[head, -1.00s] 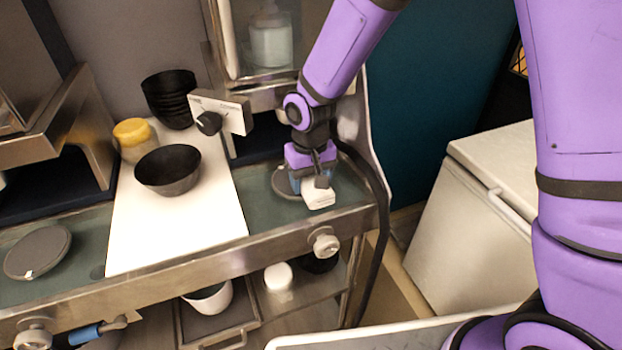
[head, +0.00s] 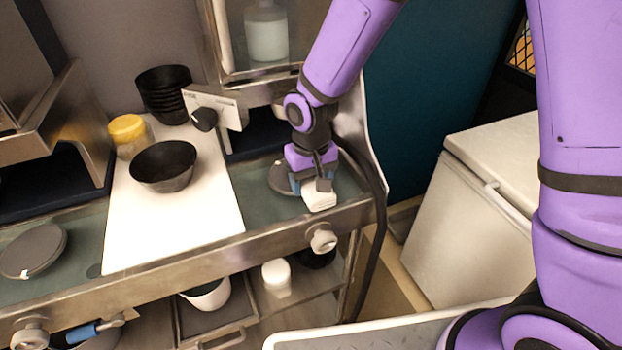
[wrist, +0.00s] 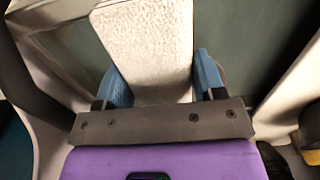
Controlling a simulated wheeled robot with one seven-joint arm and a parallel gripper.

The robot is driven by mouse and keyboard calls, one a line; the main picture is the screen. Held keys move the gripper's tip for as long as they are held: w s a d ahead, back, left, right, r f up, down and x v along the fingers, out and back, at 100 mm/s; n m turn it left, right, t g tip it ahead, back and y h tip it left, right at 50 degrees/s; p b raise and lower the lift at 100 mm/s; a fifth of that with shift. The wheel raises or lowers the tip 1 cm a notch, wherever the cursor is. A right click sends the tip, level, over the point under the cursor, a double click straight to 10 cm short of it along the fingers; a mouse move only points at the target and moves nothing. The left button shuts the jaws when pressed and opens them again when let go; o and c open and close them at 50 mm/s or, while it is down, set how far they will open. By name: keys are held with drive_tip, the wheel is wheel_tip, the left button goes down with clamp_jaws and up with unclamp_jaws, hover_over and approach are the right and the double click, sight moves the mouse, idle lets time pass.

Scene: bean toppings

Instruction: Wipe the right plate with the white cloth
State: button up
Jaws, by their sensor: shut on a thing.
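My gripper (head: 311,186) points down over the right end of the counter in the head view. It is shut on the white cloth (head: 320,200), a folded block. In the wrist view the cloth (wrist: 150,45) sits between the two blue fingers. The right plate (head: 279,178) is a dark grey disc under and beside my gripper. Its left edge shows; the rest is hidden by the gripper and cloth. I cannot tell whether the cloth touches it. A second dark plate (head: 33,252) lies on the left of the counter with a small white item at its edge.
A white board (head: 180,235) lies mid-counter, with a black bowl (head: 164,166), a yellow-lidded jar (head: 130,135) and stacked black bowls (head: 166,92). A control box with a knob (head: 216,108) stands left of my gripper. A black hose (head: 376,225) hangs to the right.

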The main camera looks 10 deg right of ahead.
drive_tip(key=shift+w+a, duration=0.15)
drive_tip(key=shift+w, duration=0.4)
drive_tip(key=shift+w+a, duration=0.15)
drive_tip(key=shift+w, duration=0.35)
drive_tip(key=shift+w+r, duration=0.2)
drive_tip(key=shift+w, duration=0.2)
drive_tip(key=shift+s, duration=0.15)
drive_tip(key=shift+s+d+f, duration=0.1)
drive_tip(key=shift+s+d, duration=0.05)
drive_tip(key=shift+s, duration=0.5)
drive_tip(key=shift+s+d+f, duration=0.1)
drive_tip(key=shift+s+d, duration=0.05)
drive_tip(key=shift+s, duration=0.45)
